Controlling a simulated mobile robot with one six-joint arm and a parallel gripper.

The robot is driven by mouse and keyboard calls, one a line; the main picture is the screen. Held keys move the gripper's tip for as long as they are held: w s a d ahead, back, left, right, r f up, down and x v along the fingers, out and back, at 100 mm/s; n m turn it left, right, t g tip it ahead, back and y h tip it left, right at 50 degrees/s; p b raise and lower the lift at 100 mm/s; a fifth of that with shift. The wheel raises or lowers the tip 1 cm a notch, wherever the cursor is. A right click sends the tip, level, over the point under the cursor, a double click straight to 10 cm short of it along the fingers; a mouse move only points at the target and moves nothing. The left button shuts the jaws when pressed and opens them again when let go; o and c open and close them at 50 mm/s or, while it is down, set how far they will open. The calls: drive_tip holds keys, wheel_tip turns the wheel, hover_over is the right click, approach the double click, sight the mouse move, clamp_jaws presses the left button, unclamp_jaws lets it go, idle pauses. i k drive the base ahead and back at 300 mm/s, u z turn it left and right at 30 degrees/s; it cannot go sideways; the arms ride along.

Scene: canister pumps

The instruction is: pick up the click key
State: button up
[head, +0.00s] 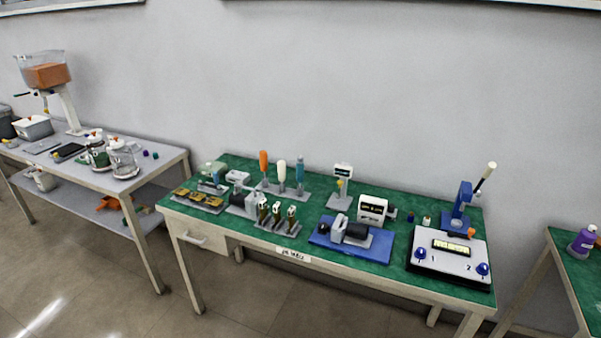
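I cannot tell for certain which thing is the click key; the items are small in this view. A rack on the green-topped bench holds upright handled tools: an orange one (264,162), a cream one (282,174) and a blue one (300,171). In front of it, a grey holder (267,223) carries several small dark pieces with pale tops (276,211). My gripper is not in view.
The green bench (320,208) also bears a blue mat (375,247) with a clamped dark part, a white display box (372,209), a blue press (461,203) and a two-knob console (450,256). A grey table (160,163) stands left, another green bench (574,259) right.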

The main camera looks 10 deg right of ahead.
sight(299, 168)
drive_tip(key=i, duration=0.9)
drive_tip(key=z, duration=0.15)
drive_tip(key=k, duration=0.95)
drive_tip(key=u, duration=0.15)
drive_tip(key=i, duration=0.65)
